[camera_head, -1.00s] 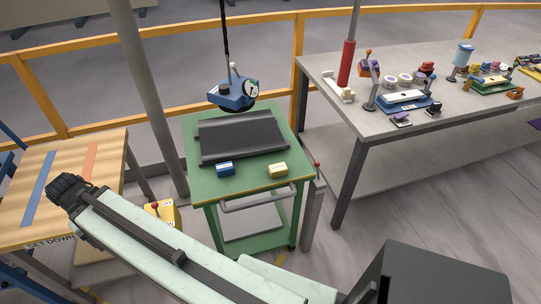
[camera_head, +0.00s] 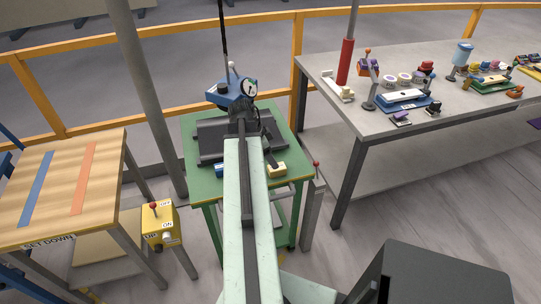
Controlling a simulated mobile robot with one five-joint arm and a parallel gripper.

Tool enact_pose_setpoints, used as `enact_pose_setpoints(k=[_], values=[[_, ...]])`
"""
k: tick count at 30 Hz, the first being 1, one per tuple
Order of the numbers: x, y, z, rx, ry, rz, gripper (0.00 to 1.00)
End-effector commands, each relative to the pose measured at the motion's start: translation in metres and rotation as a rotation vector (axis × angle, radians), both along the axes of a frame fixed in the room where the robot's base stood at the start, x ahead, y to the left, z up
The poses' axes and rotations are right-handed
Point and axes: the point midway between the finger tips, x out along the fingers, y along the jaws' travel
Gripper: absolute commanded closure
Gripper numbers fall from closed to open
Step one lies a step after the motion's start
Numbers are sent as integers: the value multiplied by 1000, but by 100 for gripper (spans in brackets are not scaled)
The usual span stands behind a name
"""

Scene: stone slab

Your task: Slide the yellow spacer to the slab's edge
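The yellow spacer (camera_head: 277,170) lies on the front right part of the green table, in front of the dark slab (camera_head: 212,140). A blue block (camera_head: 222,170) lies to its left, partly covered by my arm. My gripper (camera_head: 262,130) is over the slab, up and left of the yellow spacer. It is small and dark against the dark slab, so I cannot tell whether its fingers are open. The yellow spacer looks free of it. My arm hides the middle of the slab.
A blue device with a dial (camera_head: 237,92) stands behind the slab. A wooden table (camera_head: 60,180) is at left, with a yellow switch box (camera_head: 160,222) beside it. A grey bench (camera_head: 340,118) with several items is at right. A grey post rises left of the green table.

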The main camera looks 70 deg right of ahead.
Motion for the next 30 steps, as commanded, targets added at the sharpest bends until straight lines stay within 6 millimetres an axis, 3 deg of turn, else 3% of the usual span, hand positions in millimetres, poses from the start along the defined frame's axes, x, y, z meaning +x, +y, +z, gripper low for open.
enact_pose_setpoints(k=[15,24,26,30], values=[[-20,-17,-72,2,0,1,34],[-23,-19,-71,2,0,3,34],[-23,-19,-71,2,0,3,48],[-23,-19,-71,2,0,3,86]])
